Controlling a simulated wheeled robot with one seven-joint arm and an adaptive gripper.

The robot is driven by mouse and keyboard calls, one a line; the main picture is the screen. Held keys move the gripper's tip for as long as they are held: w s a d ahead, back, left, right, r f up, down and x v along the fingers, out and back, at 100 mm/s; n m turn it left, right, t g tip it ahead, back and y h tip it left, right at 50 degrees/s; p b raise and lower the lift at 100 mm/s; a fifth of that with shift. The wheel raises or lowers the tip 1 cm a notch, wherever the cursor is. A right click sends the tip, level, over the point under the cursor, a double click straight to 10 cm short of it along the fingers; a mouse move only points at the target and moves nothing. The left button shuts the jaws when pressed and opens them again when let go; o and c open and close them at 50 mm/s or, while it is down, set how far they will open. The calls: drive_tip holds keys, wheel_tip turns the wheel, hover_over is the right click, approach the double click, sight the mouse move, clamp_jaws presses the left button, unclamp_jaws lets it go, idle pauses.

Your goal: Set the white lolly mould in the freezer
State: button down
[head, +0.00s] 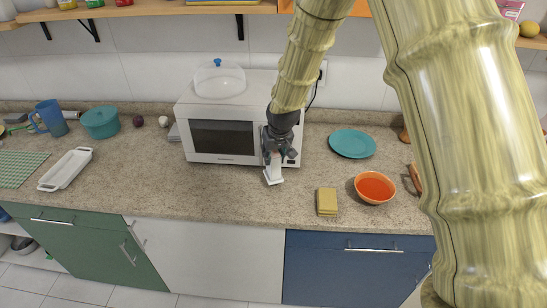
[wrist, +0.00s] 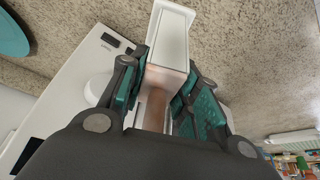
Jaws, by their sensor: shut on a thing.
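My gripper (head: 274,152) is shut on the white lolly mould (head: 273,176) above the counter, in front of the microwave. In the wrist view the mould (wrist: 171,42) sits between the two teal-padded fingers of my gripper (wrist: 163,90). Its wide white end points away from the palm, and its nearer part looks brownish between the fingers. I cannot tell if it touches the counter. A white-fronted unit (head: 210,260) with a handle at its left edge is under the counter and looks shut. No label shows whether it is the freezer.
The white microwave (head: 238,115) stands right behind my gripper, with a glass dome (head: 220,80) on top. A yellow sponge (head: 327,202), an orange bowl (head: 374,188) and a teal plate (head: 352,143) are to the right. The counter (head: 180,192) in front is clear.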

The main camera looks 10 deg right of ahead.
drive_tip(key=shift+w, duration=0.25)
drive_tip(key=shift+f+p, duration=1)
drive_tip(key=shift+f, duration=0.75)
drive_tip(key=shift+f, duration=0.15)
drive_tip(key=c, duration=1.1)
unclamp_jaws()
drive_tip(key=shift+o, duration=0.2)
drive_tip(key=shift+r, duration=0.25)
